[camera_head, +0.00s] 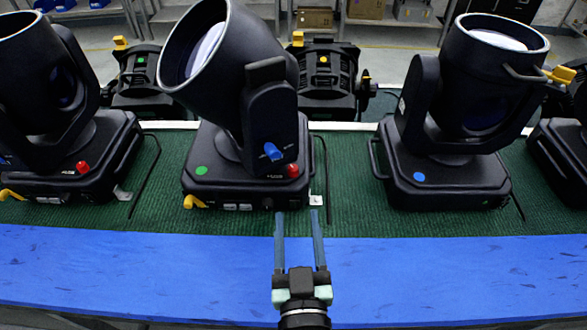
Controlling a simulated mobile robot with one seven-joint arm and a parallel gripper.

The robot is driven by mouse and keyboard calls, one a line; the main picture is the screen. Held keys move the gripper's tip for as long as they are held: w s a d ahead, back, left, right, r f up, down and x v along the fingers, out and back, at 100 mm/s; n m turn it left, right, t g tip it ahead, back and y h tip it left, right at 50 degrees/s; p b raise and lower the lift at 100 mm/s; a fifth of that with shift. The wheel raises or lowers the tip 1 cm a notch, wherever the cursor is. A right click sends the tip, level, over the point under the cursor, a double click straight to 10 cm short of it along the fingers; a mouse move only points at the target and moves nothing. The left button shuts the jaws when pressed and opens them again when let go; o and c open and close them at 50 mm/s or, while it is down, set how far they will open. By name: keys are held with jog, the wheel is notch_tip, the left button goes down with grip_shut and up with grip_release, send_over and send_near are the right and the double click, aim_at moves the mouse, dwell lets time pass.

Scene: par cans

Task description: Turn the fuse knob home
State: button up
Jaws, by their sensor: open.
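The middle par can (240,170) stands on the green mat, its big dark head tilted up to the left. On its base I see a red knob (293,171), a blue lever (272,152), a small black knob (267,203) low on the front face, and a yellow lever (193,202) at the front left corner. No label tells me which is the fuse knob. My gripper (298,212) is open, its two long thin fingers pointing away from me. The fingertips are just in front of the base's right front corner, below the red knob in the picture, with nothing between them.
Other par cans stand at left (60,150) and right (440,170), with more behind (320,80). The left one also has a red knob (83,167). A white tag (316,200) lies by my right fingertip. The blue front strip (430,275) is clear.

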aim_at(293, 173)
jog(key=w+p, duration=0.1)
jog(key=w, duration=0.2)
jog(key=w+p, duration=0.1)
jog(key=w, duration=0.3)
jog(key=w+a+p, duration=0.1)
jog(key=w, duration=0.2)
jog(key=shift+w, duration=0.25)
jog(key=shift+f, duration=0.1)
grip_shut()
